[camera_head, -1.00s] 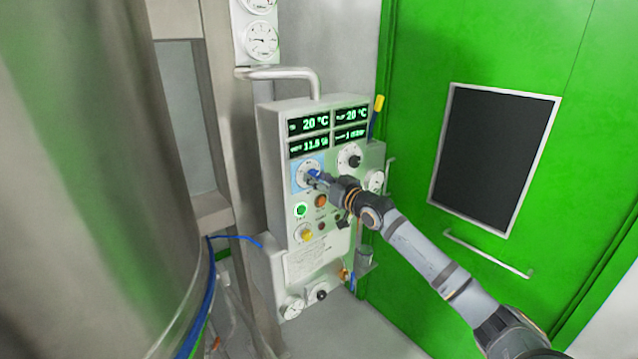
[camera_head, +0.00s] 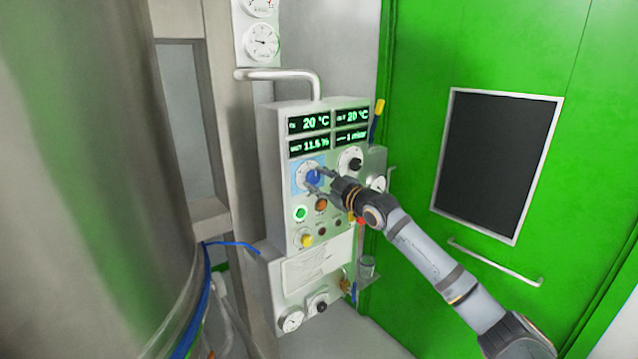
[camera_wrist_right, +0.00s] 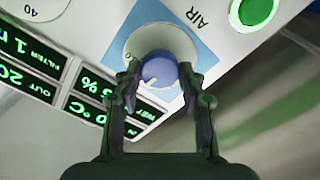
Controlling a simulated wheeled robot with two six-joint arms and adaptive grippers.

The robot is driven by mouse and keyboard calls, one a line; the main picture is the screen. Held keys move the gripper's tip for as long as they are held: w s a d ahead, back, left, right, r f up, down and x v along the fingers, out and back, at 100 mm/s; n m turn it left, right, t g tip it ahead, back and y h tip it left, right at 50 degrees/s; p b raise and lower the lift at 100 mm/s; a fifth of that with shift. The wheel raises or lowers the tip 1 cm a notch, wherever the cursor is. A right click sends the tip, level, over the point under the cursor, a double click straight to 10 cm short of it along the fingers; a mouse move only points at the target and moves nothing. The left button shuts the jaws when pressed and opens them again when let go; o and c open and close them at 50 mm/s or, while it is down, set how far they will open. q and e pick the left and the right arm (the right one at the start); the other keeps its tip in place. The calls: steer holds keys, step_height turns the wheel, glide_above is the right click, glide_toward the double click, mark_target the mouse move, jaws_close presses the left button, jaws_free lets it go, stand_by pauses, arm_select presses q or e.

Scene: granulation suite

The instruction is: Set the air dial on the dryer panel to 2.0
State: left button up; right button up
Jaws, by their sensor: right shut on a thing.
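The air dial is a blue knob (camera_head: 313,176) on a white disc over a light blue plate on the dryer panel (camera_head: 268,150). In the right wrist view the blue knob (camera_wrist_right: 160,76) shows close up, with a white mark at its lower left and "AIR" printed beside it. My right gripper (camera_head: 316,180) is at the dial, its fingers on either side of the knob and shut on it. It also shows in the right wrist view (camera_wrist_right: 160,68). The scale numbers around the knob are too hidden to read. My left gripper is not in view.
Beside the dial are a black knob (camera_head: 350,159), a green lit button (camera_head: 301,214), an orange button (camera_head: 321,205) and a yellow knob (camera_head: 306,240). Green displays (camera_head: 309,122) sit above. A large steel vessel (camera_head: 90,180) stands left, a green door (camera_head: 590,170) right.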

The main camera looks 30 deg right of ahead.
mark_target(309, 142)
steer(key=shift+n, duration=0.6)
steer(key=shift+r, duration=0.1)
steer(key=o, duration=0.9)
steer(key=shift+w, duration=0.1)
steer(key=shift+o, duration=1.3)
steer(key=shift+w+d+f, duration=0.1)
steer(key=shift+w+f, duration=0.1)
steer(key=shift+s, duration=0.1)
steer(key=shift+r, duration=0.2)
step_height(309, 142, up, 10)
steer(key=shift+f, duration=0.2)
